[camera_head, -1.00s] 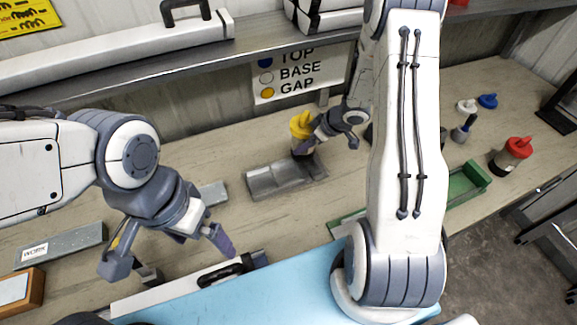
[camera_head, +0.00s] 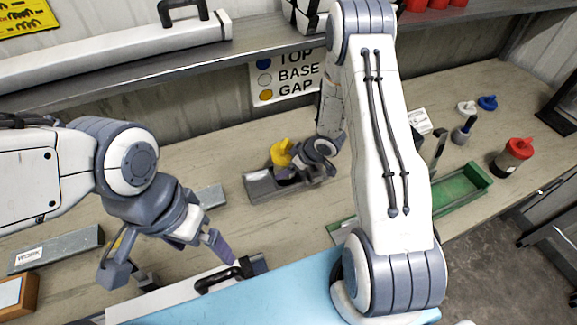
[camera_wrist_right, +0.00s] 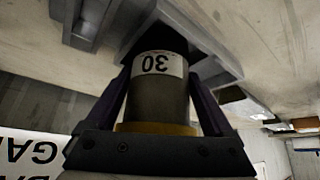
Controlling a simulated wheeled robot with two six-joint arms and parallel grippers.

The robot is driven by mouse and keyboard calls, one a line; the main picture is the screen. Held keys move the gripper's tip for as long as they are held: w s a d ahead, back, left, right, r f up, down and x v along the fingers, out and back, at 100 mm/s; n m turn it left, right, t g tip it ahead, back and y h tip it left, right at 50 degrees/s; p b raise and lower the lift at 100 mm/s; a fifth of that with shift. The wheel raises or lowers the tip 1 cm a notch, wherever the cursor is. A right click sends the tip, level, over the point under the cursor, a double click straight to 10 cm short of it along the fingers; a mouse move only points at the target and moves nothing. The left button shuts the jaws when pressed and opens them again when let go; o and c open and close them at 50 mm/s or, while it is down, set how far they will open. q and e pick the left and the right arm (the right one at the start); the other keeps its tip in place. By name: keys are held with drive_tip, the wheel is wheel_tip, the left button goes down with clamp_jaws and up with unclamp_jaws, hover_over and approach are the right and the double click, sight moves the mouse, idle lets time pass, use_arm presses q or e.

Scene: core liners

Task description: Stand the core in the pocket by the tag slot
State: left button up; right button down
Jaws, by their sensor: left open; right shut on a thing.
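The core (camera_head: 283,152) has a yellow cap and a darker body. My right gripper (camera_head: 296,170) is shut on it and holds it roughly upright at the grey tray (camera_head: 260,190). In the right wrist view the core (camera_wrist_right: 155,98) shows a white "30" label and a yellow band, between the two fingers. Its far end is in shadow against the grey tray (camera_wrist_right: 190,32), so I cannot tell how far it is in a pocket. The tag slot is not clear to see. My left gripper (camera_head: 168,258) is open and empty at the front left.
A green tray (camera_head: 462,192) and a red-capped core (camera_head: 515,157) stand to the right. A grey "WORK" block (camera_head: 55,250) lies at the left. A sign (camera_head: 288,78) hangs at the back. My right arm hides part of the bench.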

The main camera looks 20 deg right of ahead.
drive_tip(key=shift+f, duration=0.1)
unclamp_jaws()
drive_tip(key=p+v, duration=0.1)
drive_tip(key=v, duration=1.1)
drive_tip(key=b+x, duration=0.1)
drive_tip(key=x, duration=1)
drive_tip(key=shift+w+a+f, duration=0.1)
drive_tip(key=shift+f, duration=0.05)
drive_tip(key=shift+w, duration=0.2)
drive_tip(key=shift+s+r, duration=0.1)
drive_tip(key=shift+r, duration=1.65)
